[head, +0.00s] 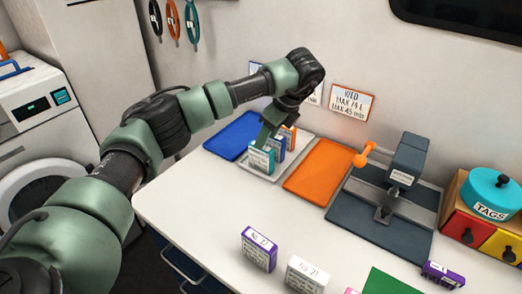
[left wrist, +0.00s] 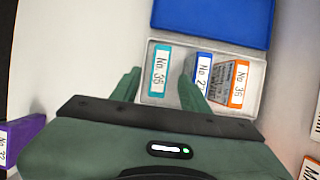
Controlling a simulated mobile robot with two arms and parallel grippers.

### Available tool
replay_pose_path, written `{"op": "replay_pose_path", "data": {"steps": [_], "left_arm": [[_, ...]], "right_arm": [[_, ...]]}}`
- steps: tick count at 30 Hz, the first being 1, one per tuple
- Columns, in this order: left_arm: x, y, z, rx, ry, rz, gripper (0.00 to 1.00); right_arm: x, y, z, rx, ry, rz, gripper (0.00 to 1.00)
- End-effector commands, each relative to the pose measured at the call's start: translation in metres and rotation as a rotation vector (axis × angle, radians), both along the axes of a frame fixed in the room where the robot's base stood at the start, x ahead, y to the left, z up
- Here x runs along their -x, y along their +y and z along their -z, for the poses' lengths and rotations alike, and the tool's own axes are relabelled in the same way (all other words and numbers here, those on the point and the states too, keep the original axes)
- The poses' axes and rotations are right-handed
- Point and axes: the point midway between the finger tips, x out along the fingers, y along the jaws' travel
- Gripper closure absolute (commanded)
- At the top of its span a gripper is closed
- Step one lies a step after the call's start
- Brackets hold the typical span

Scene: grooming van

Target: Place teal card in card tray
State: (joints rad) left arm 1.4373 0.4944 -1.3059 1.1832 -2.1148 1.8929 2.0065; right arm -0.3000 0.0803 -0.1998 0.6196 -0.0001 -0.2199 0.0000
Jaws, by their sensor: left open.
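The teal card (head: 261,159), a small upright box with a white label, stands in the light grey tray (head: 284,169). It also shows in the left wrist view (left wrist: 160,70), at the left side of the grey tray (left wrist: 183,58). A blue card (left wrist: 203,70) and an orange card (left wrist: 237,84) stand to its right in the same tray. My left gripper (head: 269,138) is open just above the teal card. In the left wrist view its fingers (left wrist: 160,88) lie on either side of the teal card, with gaps visible. My right gripper is not in view.
A blue tray (head: 229,136) lies behind the grey tray and an orange tray (head: 320,168) to its right. A grey press (head: 400,175) with an orange knob stands further right. Purple (head: 259,249) and white (head: 305,275) boxes stand at the front. The table's left front is clear.

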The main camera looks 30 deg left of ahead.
Motion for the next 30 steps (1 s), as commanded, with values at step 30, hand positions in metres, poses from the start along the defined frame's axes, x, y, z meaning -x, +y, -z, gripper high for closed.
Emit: {"op": "replay_pose_path", "data": {"steps": [30], "left_arm": [[0.002,-0.014,-0.064,0.000,0.000,-0.001,0.55]], "right_arm": [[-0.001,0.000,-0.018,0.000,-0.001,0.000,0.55]]}}
